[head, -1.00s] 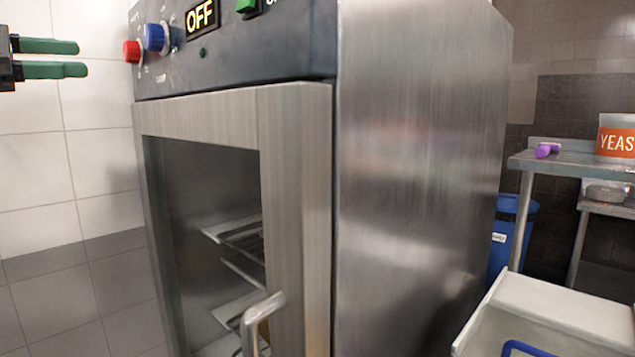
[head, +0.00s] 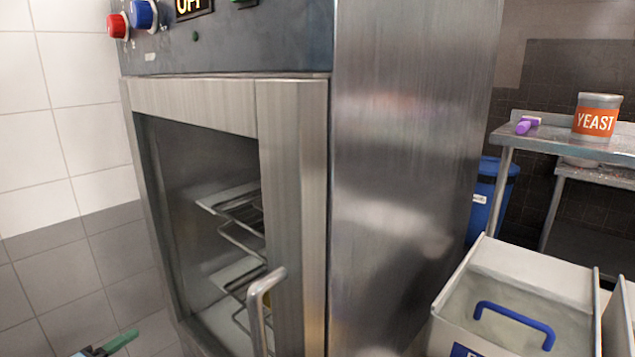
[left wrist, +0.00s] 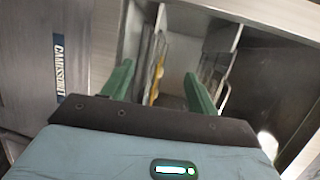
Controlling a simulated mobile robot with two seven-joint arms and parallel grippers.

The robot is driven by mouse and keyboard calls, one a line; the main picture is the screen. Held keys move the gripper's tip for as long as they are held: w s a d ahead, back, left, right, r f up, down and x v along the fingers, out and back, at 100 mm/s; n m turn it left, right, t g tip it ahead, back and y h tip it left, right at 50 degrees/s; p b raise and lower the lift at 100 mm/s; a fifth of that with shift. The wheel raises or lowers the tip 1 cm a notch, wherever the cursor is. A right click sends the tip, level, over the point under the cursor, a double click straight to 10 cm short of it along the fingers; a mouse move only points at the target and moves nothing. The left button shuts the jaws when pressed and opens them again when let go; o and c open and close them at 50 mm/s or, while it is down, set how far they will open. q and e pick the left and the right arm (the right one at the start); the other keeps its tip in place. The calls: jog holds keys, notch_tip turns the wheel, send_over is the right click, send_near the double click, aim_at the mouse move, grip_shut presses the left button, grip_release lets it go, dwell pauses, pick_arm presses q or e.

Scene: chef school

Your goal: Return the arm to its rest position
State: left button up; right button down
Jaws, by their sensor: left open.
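My left gripper (left wrist: 158,88) is open in the left wrist view, its two green fingers apart with nothing held between them. In the head view only a green finger and a bit of the gripper (head: 108,346) show at the bottom left edge, left of the oven. The tall steel oven (head: 410,150) fills the middle of the head view. Its door (head: 295,190) has a bent metal handle (head: 258,300), and wire racks (head: 240,225) show inside. My right gripper is not in view.
A red knob (head: 118,26) and a blue knob (head: 142,14) sit on the oven's panel. A steel table (head: 560,141) at right holds a yeast can (head: 596,117) and a purple item (head: 526,125). A white bin (head: 520,265) with a blue handle stands at lower right.

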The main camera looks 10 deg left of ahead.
pick_arm(q)
jog(key=s+d+f+n+g+y+p, duration=0.15)
jog(key=s+d+f+n+g, duration=0.35)
jog(key=s+d+f+n, duration=1.15)
jog(key=s+d+f+n+g+p, duration=0.1)
jog(key=s+d+f+g, duration=0.1)
jog(key=s+d, duration=0.8)
jog(key=d+f+h, duration=0.1)
jog(key=d, duration=0.2)
jog(key=shift+s+d+n, duration=0.2)
jog(key=shift+s+n, duration=0.15)
jog(key=shift+s, duration=0.05)
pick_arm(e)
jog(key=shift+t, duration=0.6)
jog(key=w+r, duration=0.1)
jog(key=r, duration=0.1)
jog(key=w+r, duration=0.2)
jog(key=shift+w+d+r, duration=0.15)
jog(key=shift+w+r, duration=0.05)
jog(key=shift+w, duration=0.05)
pick_arm(q)
jog(key=shift+s, duration=0.1)
